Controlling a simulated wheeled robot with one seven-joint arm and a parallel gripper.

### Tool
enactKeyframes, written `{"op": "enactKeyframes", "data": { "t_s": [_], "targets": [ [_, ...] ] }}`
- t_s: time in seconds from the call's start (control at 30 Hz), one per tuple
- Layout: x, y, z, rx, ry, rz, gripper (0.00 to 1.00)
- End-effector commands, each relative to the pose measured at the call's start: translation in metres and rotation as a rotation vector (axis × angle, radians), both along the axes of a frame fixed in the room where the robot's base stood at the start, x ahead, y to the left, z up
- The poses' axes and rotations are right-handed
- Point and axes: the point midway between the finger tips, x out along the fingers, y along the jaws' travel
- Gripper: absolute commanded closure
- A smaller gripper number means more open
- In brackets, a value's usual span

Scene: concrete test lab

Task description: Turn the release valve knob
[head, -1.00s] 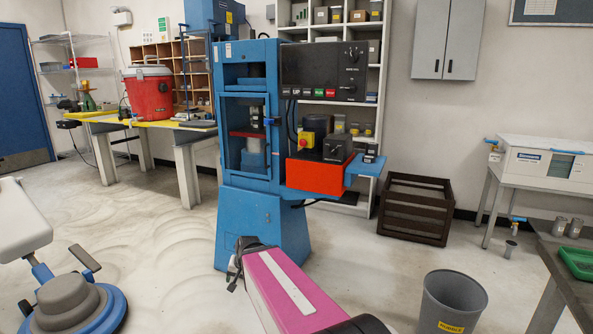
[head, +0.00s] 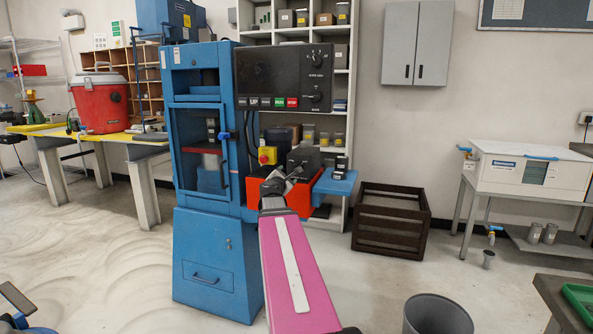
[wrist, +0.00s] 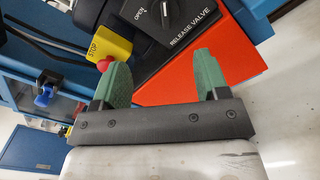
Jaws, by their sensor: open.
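The release valve knob (wrist: 178,10) is dark grey and cut off by the top edge of the wrist view. It sits on a black panel (wrist: 150,45) with white "OPEN" and "RELEASE VALVE" lettering. In the head view the dark valve block (head: 303,157) stands on the orange-red housing (head: 306,199) of the blue press, and the knob's face is hard to make out behind my gripper. My gripper (wrist: 162,62) is open, its two green fingers apart and empty. In the head view my gripper (head: 287,180) is in front of the block; contact is not visible.
A yellow stop box with a red button (head: 267,156) is left of the valve block. A blue side shelf (head: 335,184) juts out right. The black control panel (head: 284,78) hangs above. A brown crate (head: 391,220) and grey bin (head: 437,316) stand on the floor.

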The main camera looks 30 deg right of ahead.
Motion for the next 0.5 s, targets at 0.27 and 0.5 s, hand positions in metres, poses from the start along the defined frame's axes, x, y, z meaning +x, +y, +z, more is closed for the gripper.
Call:
{"op": "enactKeyframes", "data": {
  "t_s": [0.27, 0.5],
  "targets": [
    [0.003, -0.017, 0.002, 0.056, -0.048, -0.038, 0.32],
    [0.027, -0.043, 0.002, 0.053, -0.047, -0.037, 0.32]
  ]
}}
